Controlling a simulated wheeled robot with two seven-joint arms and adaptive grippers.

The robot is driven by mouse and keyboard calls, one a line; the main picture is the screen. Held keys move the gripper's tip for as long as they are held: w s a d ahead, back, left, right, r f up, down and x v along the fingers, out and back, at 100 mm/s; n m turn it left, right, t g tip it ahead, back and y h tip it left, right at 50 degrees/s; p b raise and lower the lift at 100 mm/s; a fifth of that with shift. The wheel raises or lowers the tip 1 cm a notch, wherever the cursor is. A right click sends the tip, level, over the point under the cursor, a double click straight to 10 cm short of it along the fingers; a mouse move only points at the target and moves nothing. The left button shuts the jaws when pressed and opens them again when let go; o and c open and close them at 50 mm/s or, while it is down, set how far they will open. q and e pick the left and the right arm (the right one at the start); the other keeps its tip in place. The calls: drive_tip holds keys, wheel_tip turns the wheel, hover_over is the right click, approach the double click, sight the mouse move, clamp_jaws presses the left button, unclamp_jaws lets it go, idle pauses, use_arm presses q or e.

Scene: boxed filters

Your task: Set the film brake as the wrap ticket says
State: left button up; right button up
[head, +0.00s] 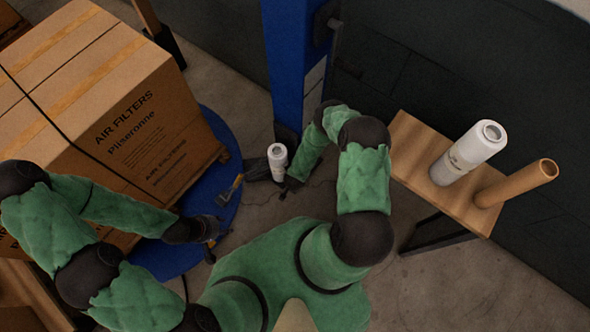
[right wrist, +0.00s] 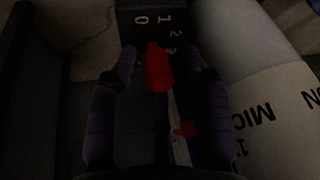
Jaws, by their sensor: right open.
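The film brake shows in the right wrist view as a red knob (right wrist: 158,70) beside a dark plate (right wrist: 150,20) with pale numerals 0, 1, 2 and a partly hidden one. I cannot tell which numeral the knob points to. My right gripper (right wrist: 160,75) is open, with one finger on each side of the knob; contact is unclear. In the head view it (head: 290,186) is beside the white film roll (head: 277,152) at the blue mast's foot. My left gripper (head: 212,238) is low over the blue turntable; its jaws are unclear. No readable wrap ticket shows.
A large carton stack (head: 150,140) marked AIR FILTERS stands on the blue turntable (head: 225,130). The blue mast (head: 290,60) rises behind the roll. A wooden bench (head: 410,140) at right holds another film roll (head: 468,152) and a brown cardboard tube (head: 515,184). Floor at lower right is clear.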

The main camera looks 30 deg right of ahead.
clamp_jaws()
drive_tip(key=shift+w+d, duration=0.1)
drive_tip(key=shift+w, duration=0.05)
drive_tip(key=shift+w+d+r, duration=0.1)
drive_tip(key=shift+w+r, duration=0.05)
drive_tip(key=shift+w, duration=0.15)
drive_tip(key=shift+n, duration=0.5)
drive_tip(key=n+t+y, duration=0.1)
drive_tip(key=n, duration=0.2)
drive_tip(key=shift+d, duration=0.1)
drive_tip(key=c, duration=1)
unclamp_jaws()
drive_tip(key=n+y, duration=0.2)
drive_tip(key=n, duration=0.2)
drive_tip(key=c, duration=1)
unclamp_jaws()
drive_tip(key=shift+n, duration=0.5)
drive_tip(key=c, duration=1)
unclamp_jaws()
drive_tip(key=shift+s, duration=0.1)
drive_tip(key=c, duration=1)
unclamp_jaws()
drive_tip(key=shift+s+a, duration=0.1)
drive_tip(key=shift+a, duration=0.15)
